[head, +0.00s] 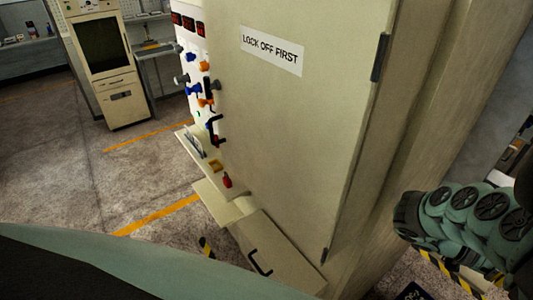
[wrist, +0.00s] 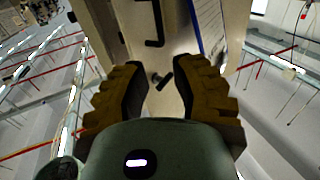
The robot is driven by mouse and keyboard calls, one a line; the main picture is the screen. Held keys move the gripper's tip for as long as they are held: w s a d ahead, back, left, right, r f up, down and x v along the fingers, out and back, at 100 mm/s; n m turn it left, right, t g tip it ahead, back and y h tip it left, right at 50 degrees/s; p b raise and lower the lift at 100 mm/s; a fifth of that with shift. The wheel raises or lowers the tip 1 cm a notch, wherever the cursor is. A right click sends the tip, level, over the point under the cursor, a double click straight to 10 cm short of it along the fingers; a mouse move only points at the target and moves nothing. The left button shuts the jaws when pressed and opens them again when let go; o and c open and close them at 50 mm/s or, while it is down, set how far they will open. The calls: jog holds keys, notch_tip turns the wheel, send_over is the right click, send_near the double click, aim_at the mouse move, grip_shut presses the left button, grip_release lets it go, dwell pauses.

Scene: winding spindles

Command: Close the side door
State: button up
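The side door (head: 295,120) is a tall beige panel labelled "LOCK OFF FIRST" on the machine cabinet in the head view. Dark hinges (head: 380,57) show along its right edge. A black handle (head: 216,130) shows near its left edge. Whether the door stands flush or slightly open, I cannot tell. In the wrist view my gripper (wrist: 160,68) is open and empty, its two yellow-brown fingers apart. Beyond them a beige panel carries a black bent handle (wrist: 158,30) and a small dark latch-like piece (wrist: 164,80). The fingers do not appear to touch either.
A lower beige panel with a black handle (head: 259,264) projects near the floor. Control knobs (head: 192,88) line the cabinet's left face. A beige console (head: 103,60) stands at the back left. Open concrete floor (head: 80,160) lies to the left.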

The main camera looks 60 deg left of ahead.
jog(key=shift+p+x, duration=1.35)
jog(key=shift+x, duration=5.9)
jog(key=shift+o, duration=0.4)
grip_shut()
